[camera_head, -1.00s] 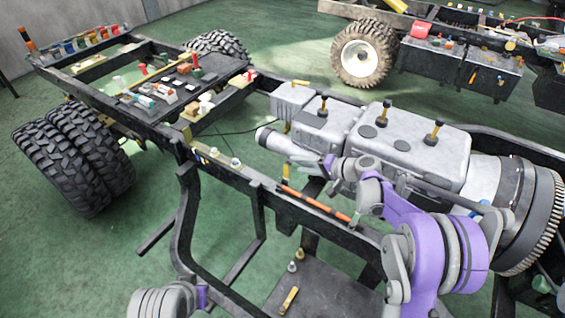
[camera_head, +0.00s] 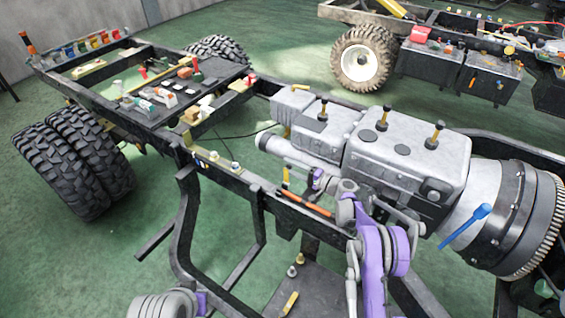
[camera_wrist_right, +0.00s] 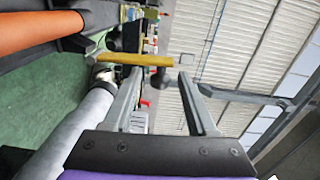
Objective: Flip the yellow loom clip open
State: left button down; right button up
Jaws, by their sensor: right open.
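The yellow loom clip (camera_head: 286,174) stands nearly upright just above the near frame rail, at the left end of an orange rod. My right gripper (camera_head: 315,180) is close to its right, its arm reaching in from the lower right. In the right wrist view the clip is a long yellow bar (camera_wrist_right: 135,58) that lies across the picture beyond the fingertips. My right gripper (camera_wrist_right: 160,75) is open there, and the bar's right part passes across the gap between its fingers. Contact cannot be told. Only a link of my left arm shows at the bottom left of the head view.
The orange rod (camera_head: 307,204) lies along the rail top. A grey engine block (camera_head: 420,155) stands behind and to the right of the gripper. A blue-handled piece (camera_head: 465,226) sticks up at the bell housing. A lower plate (camera_head: 316,285) holds a yellow piece and small bolts.

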jog(key=x, duration=0.3)
jog(key=shift+w+a, duration=0.25)
jog(key=shift+a, duration=0.05)
grip_shut()
dwell(1.2)
